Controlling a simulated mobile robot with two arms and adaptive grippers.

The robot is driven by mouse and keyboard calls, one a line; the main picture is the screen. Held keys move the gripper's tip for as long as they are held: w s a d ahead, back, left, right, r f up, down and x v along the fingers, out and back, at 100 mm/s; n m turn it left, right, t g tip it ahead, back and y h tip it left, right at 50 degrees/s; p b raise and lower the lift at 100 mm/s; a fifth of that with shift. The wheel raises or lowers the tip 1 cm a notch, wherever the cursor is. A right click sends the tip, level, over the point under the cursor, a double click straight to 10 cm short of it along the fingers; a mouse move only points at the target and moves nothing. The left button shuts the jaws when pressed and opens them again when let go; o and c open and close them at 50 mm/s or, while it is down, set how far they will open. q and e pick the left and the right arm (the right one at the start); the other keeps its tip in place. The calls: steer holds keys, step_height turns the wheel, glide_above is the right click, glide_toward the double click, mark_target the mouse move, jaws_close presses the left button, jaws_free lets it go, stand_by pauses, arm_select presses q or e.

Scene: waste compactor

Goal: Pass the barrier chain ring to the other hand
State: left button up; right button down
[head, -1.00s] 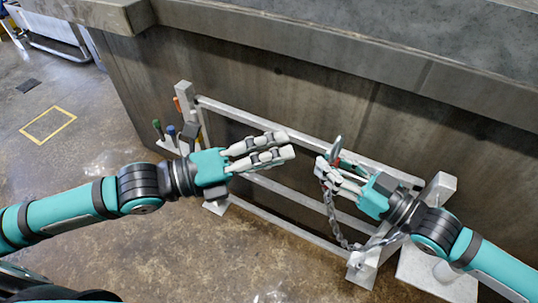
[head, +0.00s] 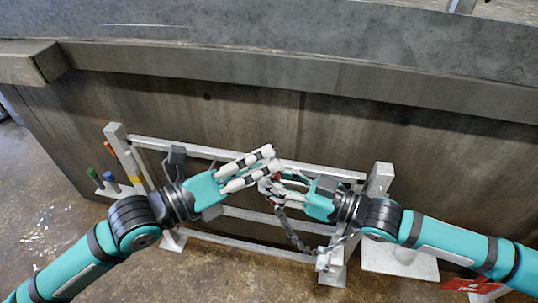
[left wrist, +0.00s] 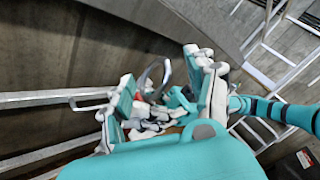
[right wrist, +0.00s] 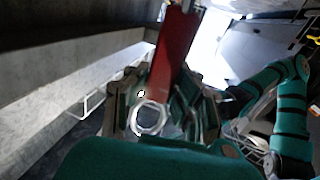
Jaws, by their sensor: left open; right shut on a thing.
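The metal barrier chain ring shows in the left wrist view (left wrist: 152,76) between the open fingers of my left gripper (left wrist: 162,92); I cannot tell whether they touch it. In the head view my left gripper (head: 262,168) overlaps the fingertips of my right gripper (head: 276,184) and mostly hides the ring. My right gripper is shut on the ring, which shows as a pale loop in the right wrist view (right wrist: 150,119). A red piece (right wrist: 173,52) rises beside it there. The grey chain (head: 289,230) hangs below my right gripper toward the barrier frame.
The pale metal barrier frame (head: 340,176) stands just behind both hands, with posts at either end. Tools with coloured handles (head: 109,178) stand at its left end. The concrete wall (head: 420,140) is behind. Wet floor lies open at left.

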mark_target(271, 158)
arm_select(q)
steer(key=shift+x, duration=1.55)
arm_select(e)
steer(key=shift+r, duration=0.1)
arm_select(q)
steer(key=shift+s, duration=0.15)
jaws_close()
steer(key=shift+f, duration=0.1)
arm_select(e)
steer(key=c, duration=2)
jaws_free()
steer(key=shift+r, duration=0.15)
steer(key=o, duration=0.8)
steer(key=shift+f, duration=0.2)
